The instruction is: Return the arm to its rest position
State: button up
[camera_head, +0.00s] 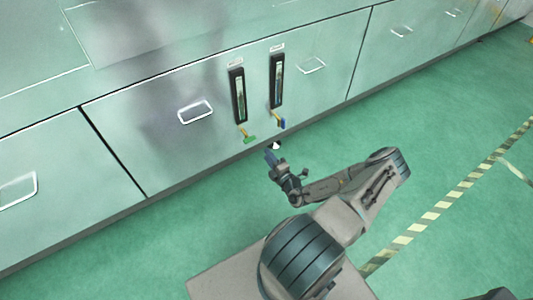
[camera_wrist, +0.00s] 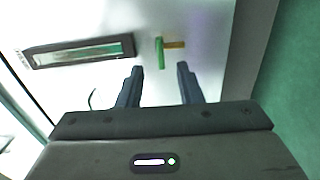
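My gripper (camera_head: 271,156) is at the end of my bent arm, low in front of the cabinet wall in the head view. In the wrist view my gripper (camera_wrist: 160,70) has its two dark fingers apart, with nothing seen between them. A green valve handle (camera_wrist: 159,54) on a brass stem shows just beyond the fingertips in the wrist view. This green handle (camera_head: 249,139) hangs below the left sight gauge (camera_head: 239,96) in the head view. A blue handle (camera_head: 281,123) is below the right sight gauge (camera_head: 277,80). A small white spot beside the gripper tip is unclear.
The pale green cabinet wall (camera_head: 150,150) with recessed pulls (camera_head: 195,112) runs across the back, close to my gripper. Open green floor (camera_head: 440,150) lies to the right, with a yellow-striped line (camera_head: 450,200) on it.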

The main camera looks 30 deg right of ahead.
dwell(0.4)
jog(key=s+a+r+n+g+y+p, duration=0.1)
jog(key=a+r+n+g+y+p, duration=0.4)
jog(key=r+n, duration=0.6)
jog(key=s+a+r+n+g+y+p, duration=0.25)
jog(key=a+r+n+g, duration=0.35)
jog(key=r+n, duration=0.5)
jog(key=a+r+n+g+y+p, duration=0.35)
jog(key=a+r+n, duration=0.45)
jog(key=r, duration=0.5)
jog(key=s+r+n+h+p, duration=0.4)
jog(key=s+r+n, duration=0.2)
jog(key=r, duration=0.5)
jog(key=s+a+r+n+h+p, duration=0.1)
jog(key=s+r+n+h+p, duration=0.2)
jog(key=r+n, duration=0.6)
jog(key=s+r+n+h+p, duration=0.4)
jog(key=s+r+n, duration=0.4)
jog(key=r, duration=0.4)
jog(key=shift+s+a+r+n+g+h+p, duration=0.2)
jog(key=shift+s+r+n+g+h+p, duration=0.15)
jog(key=shift+p, duration=0.25)
jog(key=shift+a, duration=0.1)
